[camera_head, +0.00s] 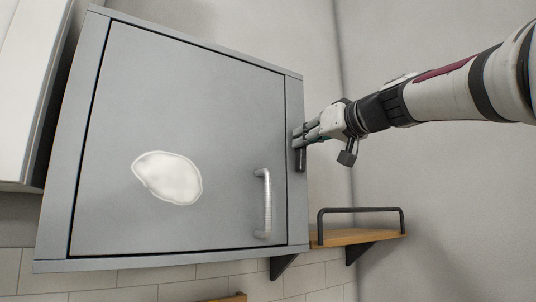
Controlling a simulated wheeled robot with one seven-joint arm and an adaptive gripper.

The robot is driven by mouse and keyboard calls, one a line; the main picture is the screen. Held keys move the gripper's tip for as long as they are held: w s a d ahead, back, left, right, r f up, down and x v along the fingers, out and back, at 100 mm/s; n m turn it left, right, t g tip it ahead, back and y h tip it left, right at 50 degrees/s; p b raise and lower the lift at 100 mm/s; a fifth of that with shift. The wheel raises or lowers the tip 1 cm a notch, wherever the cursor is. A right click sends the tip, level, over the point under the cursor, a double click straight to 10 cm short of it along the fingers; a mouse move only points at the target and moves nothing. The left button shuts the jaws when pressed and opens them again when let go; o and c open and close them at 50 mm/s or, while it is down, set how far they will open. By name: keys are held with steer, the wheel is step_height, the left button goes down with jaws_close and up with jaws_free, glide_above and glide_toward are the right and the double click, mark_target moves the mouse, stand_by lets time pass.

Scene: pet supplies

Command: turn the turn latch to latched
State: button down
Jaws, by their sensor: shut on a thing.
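The turn latch (300,160) is a small dark piece on the right edge of the grey wall cabinet (47,235). Its visible part hangs roughly upright, pointing down. My gripper (302,135) comes in from the right and is shut on the turn latch, with its fingertips at the latch's upper part. The fingers hide that upper part and the pivot. The grey cabinet door (210,100) lies flush in its frame, with a silver bar handle (264,204) at its lower right and a white oval patch (168,178) on it.
A wooden shelf (350,237) with a dark rail (360,210) is mounted right of the cabinet, below my arm. A white cabinet (28,90) stands at the far left. The wall area between my arm and the shelf is clear.

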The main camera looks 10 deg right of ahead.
steer(key=shift+w+d+f+m+p, duration=0.1)
steer(key=shift+d+f+m, duration=0.25)
steer(key=shift+m, duration=2.45)
steer(key=shift+w+d+f+m+p, duration=0.15)
steer(key=shift+f+m, duration=0.25)
steer(key=shift+m, duration=2.4)
steer(key=shift+w+d+f+m+p, duration=0.1)
steer(key=shift+d+f+m, duration=0.25)
steer(key=shift+m, duration=2.45)
steer(key=c, duration=1.6)
jaws_free()
steer(key=shift+o, duration=0.2)
steer(key=shift+s, duration=0.15)
